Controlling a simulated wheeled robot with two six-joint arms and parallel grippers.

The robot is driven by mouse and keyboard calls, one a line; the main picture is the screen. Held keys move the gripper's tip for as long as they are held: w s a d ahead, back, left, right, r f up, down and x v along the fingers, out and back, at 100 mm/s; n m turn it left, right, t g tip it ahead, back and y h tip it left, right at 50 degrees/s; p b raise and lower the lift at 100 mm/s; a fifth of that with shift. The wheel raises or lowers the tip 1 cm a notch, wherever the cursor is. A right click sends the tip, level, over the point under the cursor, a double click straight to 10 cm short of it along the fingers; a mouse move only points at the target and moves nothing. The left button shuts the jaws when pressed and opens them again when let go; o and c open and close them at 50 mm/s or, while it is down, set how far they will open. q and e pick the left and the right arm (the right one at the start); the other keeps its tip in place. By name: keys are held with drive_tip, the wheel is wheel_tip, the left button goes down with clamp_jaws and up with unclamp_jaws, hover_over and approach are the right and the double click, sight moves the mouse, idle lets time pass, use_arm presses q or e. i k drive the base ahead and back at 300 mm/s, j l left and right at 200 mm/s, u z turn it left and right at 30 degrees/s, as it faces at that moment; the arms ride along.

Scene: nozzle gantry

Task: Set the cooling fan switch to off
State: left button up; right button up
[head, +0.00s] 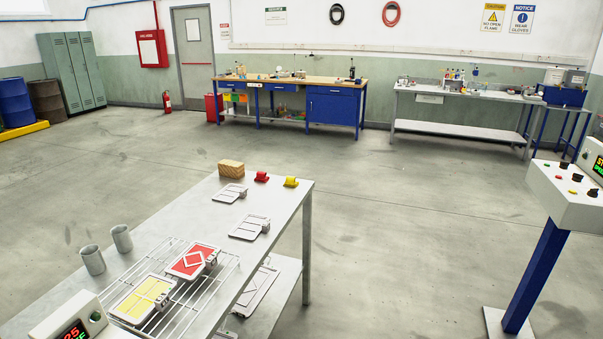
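A white control console (566,203) stands on a blue post at the right edge, partly cut off by the frame. Its sloped face has several black knobs (577,177) and small coloured buttons, and its raised part has a lit display (597,168). A second white control box (101,320) with a lit display reading 25 (75,331) is cut off at the bottom left. I cannot tell which control is the cooling fan switch; labels and knob positions are too small to read. Neither of my grippers is in view.
A steel table (285,198) holds a wire rack (215,285) with a yellow plate (140,299) and a red plate (192,261), two grey cups (121,238), a wooden block (231,168) and red and yellow pieces. Open floor lies between the table and the console. Workbenches line the back wall.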

sight(577, 177)
drive_tip(key=z, duration=1.95)
drive_tip(key=i+j+z, duration=0.85)
drive_tip(key=j, duration=0.35)
drive_tip(key=i, duration=0.05)
